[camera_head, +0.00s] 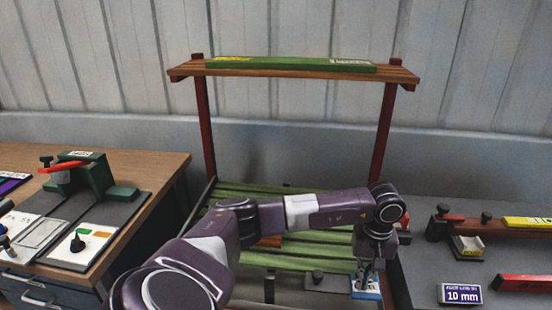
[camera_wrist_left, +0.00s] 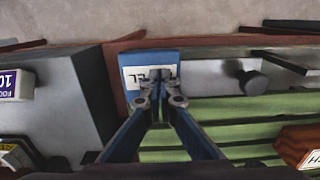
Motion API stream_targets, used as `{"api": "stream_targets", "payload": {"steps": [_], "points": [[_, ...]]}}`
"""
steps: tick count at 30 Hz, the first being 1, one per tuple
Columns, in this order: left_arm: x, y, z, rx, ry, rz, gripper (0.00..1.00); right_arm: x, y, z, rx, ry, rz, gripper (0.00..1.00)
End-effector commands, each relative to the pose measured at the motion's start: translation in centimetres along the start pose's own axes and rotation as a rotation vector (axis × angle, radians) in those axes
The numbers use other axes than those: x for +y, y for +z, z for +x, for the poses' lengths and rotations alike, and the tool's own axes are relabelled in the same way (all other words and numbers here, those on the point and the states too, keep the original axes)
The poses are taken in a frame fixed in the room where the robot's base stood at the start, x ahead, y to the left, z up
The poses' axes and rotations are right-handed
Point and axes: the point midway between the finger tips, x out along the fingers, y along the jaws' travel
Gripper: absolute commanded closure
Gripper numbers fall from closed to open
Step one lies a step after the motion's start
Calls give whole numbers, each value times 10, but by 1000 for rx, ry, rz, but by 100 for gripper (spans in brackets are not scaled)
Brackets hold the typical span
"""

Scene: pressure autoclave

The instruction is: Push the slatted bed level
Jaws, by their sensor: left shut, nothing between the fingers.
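The slatted bed (camera_head: 320,250) has green slats inside a dark frame, in the middle of the head view. Its slats (camera_wrist_left: 215,110) also fill the right of the wrist view. I cannot tell how far it tilts. My left gripper (camera_head: 366,280) points down at the bed's near right corner. In the wrist view its fingertips (camera_wrist_left: 160,84) are together and empty, over a blue block (camera_wrist_left: 135,58) with a white label. They hide part of the label, and I cannot tell whether they touch it. My left arm covers part of the bed. My right gripper is out of view.
Red-brown posts (camera_head: 384,130) carry a shelf (camera_head: 190,70) behind the bed. A wooden bench (camera_head: 160,165) with a green fixture (camera_head: 95,175) stands left. A grey surface with a "10 mm" block (camera_head: 460,294) lies right. A dark knob (camera_wrist_left: 252,82) stands beside the blue block.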

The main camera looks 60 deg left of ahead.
Motion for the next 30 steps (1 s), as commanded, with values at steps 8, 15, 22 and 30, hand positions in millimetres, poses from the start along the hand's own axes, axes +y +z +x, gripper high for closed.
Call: {"api": "stream_targets", "payload": {"steps": [8, 15, 22, 30], "points": [[1, 0, -27, 2, 5, 1, 100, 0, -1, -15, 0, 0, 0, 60], [1, -1, -46, 2, 5, 1, 100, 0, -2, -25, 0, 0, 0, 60], [1, 0, -65, 2, 6, 1, 100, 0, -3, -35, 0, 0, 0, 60], [1, -1, -87, 3, 7, 0, 100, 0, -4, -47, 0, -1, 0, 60]]}}
